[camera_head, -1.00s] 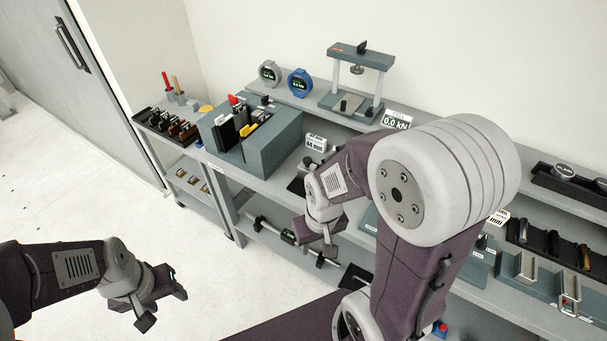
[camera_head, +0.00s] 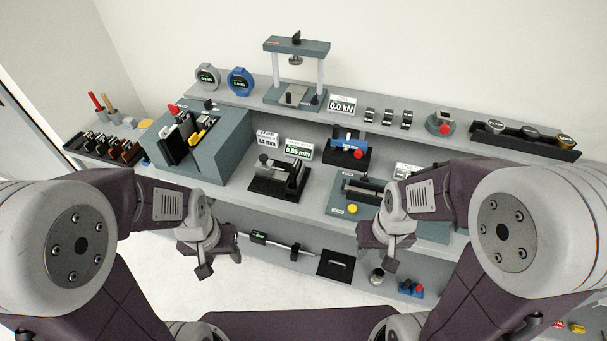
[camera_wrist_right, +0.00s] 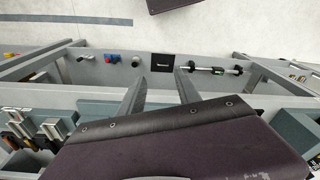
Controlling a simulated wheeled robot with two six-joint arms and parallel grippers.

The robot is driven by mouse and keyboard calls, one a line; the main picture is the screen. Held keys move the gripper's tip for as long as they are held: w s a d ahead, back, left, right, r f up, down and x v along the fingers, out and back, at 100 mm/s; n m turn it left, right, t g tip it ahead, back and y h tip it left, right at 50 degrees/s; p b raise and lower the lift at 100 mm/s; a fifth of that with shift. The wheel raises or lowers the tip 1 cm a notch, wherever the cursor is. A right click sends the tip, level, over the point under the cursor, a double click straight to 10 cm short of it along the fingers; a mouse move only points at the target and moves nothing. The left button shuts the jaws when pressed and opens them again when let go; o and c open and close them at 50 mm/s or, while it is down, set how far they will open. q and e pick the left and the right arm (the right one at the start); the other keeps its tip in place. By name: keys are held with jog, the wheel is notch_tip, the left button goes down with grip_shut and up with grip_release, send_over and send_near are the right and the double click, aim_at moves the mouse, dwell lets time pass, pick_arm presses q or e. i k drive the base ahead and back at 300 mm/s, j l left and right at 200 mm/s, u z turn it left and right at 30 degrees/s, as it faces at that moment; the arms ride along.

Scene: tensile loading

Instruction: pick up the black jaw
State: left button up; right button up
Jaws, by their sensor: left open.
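A tray (camera_head: 72,147) on the side table at the far left holds several small jaws. Some dark jaws (camera_head: 101,141) stand beside brown ones (camera_head: 130,152); I cannot tell for sure which is the black jaw. My left gripper (camera_head: 221,262) is open and empty in front of the bench, to the right of and nearer than the tray. My right gripper (camera_head: 382,254) hangs in front of the lower shelf. In the right wrist view its fingers (camera_wrist_right: 160,80) are apart with nothing between them.
A grey block holder (camera_head: 222,150) with tools stands at the bench's left. A black vise-like fixture (camera_head: 280,180), a blue device (camera_head: 349,145) and a small press (camera_head: 296,75) stand along the bench. The lower shelf holds a black plate (camera_head: 336,265).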

aim_at(296, 167)
jog(key=i+j+z, duration=0.3)
jog(key=i, duration=0.25)
jog(key=i+j+z, duration=0.35)
jog(key=i+j, duration=0.1)
jog(key=j, duration=0.1)
